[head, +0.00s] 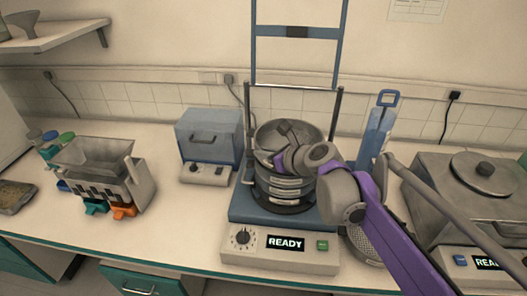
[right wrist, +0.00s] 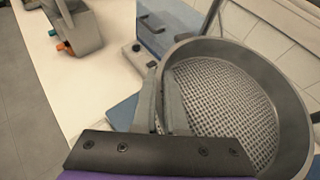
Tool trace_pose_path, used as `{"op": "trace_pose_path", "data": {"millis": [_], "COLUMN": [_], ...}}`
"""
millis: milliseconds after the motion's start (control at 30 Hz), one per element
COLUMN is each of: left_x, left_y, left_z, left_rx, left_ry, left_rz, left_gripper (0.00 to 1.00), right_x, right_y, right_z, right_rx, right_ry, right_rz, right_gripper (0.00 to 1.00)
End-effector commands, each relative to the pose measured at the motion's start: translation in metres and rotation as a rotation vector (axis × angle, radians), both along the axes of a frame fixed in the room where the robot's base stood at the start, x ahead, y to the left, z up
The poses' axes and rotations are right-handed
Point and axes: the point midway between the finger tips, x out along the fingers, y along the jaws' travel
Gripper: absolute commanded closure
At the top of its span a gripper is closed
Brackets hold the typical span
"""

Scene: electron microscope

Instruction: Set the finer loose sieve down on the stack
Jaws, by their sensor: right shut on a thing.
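The held sieve (head: 308,131), a round grey metal pan, is over the top of the sieve stack (head: 287,196) on the shaker (head: 233,244). In the right wrist view its mesh floor (right wrist: 222,98) shows empty. My right gripper (head: 285,132) is shut on its near rim; in the right wrist view the fingers (right wrist: 162,100) straddle the wall. The sieve looks about level and in line with the stack; I cannot tell whether it touches. Another round mesh sieve (head: 363,246) is on the bench right of the shaker, partly hidden by my arm. My left gripper is not in view.
Two upright rods (head: 335,115) flank the stack, with a blue frame (head: 297,31) behind. A blue-grey box (head: 209,136) stands left, a sample splitter (head: 95,165) farther left.

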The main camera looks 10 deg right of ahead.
Motion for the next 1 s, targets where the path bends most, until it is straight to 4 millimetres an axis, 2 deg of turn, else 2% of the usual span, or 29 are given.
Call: {"op": "trace_pose_path", "data": {"millis": [867,900,1000], "left_x": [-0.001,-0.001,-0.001], "left_y": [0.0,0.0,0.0], "left_z": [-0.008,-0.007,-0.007], "left_rx": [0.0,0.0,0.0], "left_ry": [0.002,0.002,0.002], "left_rz": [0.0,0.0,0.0], "left_gripper": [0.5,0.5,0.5], "right_x": [0.0,0.0,0.0], "right_y": [0.0,0.0,0.0], "right_z": [-0.012,-0.012,-0.011], "right_rx": [0.0,0.0,0.0], "right_ry": [0.0,0.0,0.0], "right_rz": [0.0,0.0,0.0], "right_gripper": [1.0,0.85,0.67]}}
